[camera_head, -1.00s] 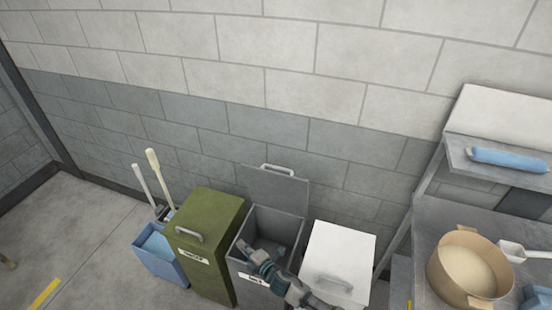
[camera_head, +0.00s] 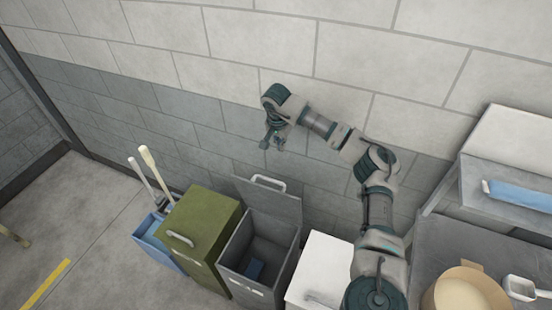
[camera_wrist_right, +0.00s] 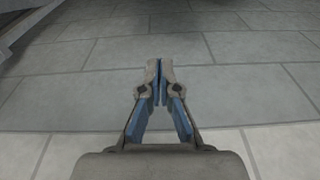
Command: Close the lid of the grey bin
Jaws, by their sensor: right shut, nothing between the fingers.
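The grey bin (camera_head: 232,268) stands between a green bin and a white bin. Its lid (camera_head: 270,203) is open, tilted up and back toward the wall, with a light handle (camera_head: 269,182) on its top edge. My left gripper is not in view.
The green bin (camera_head: 200,225) with its lid down is on the left, with a blue bucket (camera_head: 155,238) beyond it. The white bin (camera_head: 318,268) is on the right. A bench with a tan pot (camera_head: 466,291) and a shelf (camera_head: 510,185) stand further right.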

